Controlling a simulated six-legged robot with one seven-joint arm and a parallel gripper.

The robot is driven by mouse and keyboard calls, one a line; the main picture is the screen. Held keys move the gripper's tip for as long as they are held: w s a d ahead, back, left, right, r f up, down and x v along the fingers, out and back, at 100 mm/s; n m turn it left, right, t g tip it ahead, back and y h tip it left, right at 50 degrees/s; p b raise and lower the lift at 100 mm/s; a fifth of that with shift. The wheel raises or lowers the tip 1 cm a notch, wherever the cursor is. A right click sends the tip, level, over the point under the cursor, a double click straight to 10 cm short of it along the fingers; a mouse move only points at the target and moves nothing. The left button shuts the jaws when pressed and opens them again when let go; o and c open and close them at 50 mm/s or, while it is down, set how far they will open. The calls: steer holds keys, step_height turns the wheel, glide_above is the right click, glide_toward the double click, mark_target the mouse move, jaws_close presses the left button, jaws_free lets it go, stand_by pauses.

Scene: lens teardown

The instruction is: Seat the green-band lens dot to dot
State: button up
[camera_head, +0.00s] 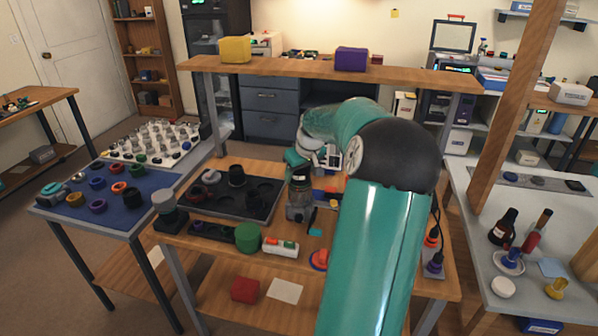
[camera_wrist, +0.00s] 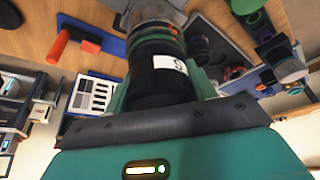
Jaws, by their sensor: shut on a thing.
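My gripper (camera_wrist: 160,98) is shut on a black cylinder (camera_wrist: 160,75) with a white label. Past the cylinder is a narrow coloured band, then a grey, glassy round body (camera_wrist: 152,12). I cannot tell whether the cylinder is the green-band lens or whether it touches the grey body. In the head view my gripper (camera_head: 302,168) is above the grey body (camera_head: 297,208), which stands upright on the wooden bench (camera_head: 205,250). No alignment dots can be made out; the contact between the parts is hidden.
A dark tray (camera_head: 262,212) with round parts lies left of the grey body. A green cylinder (camera_head: 248,237) and a white device (camera_head: 281,247) stand at the bench front. A blue mat (camera_head: 120,215) with coloured rings is further left. A raised shelf (camera_head: 300,68) spans behind.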

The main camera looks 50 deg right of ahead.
steer(key=shift+f, duration=0.45)
stand_by(0.9)
steer(key=o, duration=1.3)
steer(key=shift+v, duration=6.9)
steer(key=shift+w, duration=0.1)
steer(key=shift+a, duration=0.1)
